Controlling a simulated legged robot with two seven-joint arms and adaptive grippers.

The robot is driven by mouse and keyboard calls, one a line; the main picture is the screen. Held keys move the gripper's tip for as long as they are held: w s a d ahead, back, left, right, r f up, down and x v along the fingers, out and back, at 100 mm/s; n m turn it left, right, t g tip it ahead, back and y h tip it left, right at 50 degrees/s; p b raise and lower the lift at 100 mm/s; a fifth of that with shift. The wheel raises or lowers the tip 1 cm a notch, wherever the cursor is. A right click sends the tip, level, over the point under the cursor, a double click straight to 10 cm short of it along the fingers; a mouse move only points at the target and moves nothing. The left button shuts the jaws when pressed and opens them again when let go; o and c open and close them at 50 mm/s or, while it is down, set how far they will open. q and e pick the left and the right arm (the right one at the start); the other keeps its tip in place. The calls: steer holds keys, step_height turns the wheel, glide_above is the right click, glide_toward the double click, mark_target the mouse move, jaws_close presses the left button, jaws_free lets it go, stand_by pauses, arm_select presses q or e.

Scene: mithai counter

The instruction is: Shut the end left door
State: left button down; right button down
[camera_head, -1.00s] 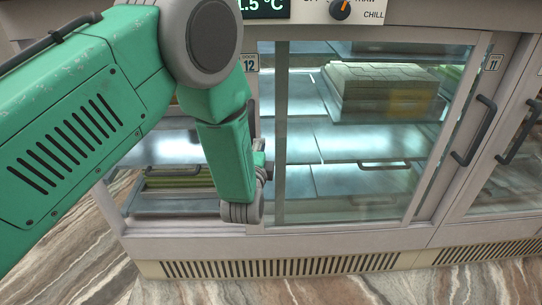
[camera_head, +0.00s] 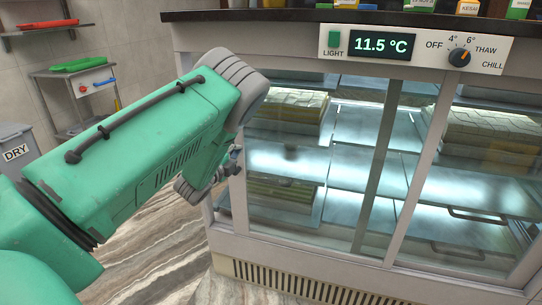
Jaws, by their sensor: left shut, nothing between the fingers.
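The glass-fronted display case (camera_head: 229,215) fills the right of the view. Its left bay shows lit shelves with sweets behind glass. A grey upright strip (camera_head: 381,150) and a pale slanting door upright (camera_head: 424,150) stand between this bay and the one on the right. I cannot tell how far the end left door is open. No outside handle shows. My left gripper (camera_head: 230,165) is shut and empty, at the case's left front corner, partly hidden behind my green arm. I cannot tell whether it touches the case. My right gripper is out of view.
A temperature display (camera_head: 383,46) and a knob (camera_head: 459,57) sit on the panel above. A dark counter top (camera_head: 260,16) carries several small boxes. A side table (camera_head: 85,72) and a grey DRY bin (camera_head: 15,145) stand at left. Marbled floor lies clear before the case.

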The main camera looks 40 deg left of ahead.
arm_select(q)
steer(key=s+a, duration=0.4)
steer(key=a, duration=0.7)
steer(key=shift+a, duration=0.25)
steer(key=shift+r, duration=0.15)
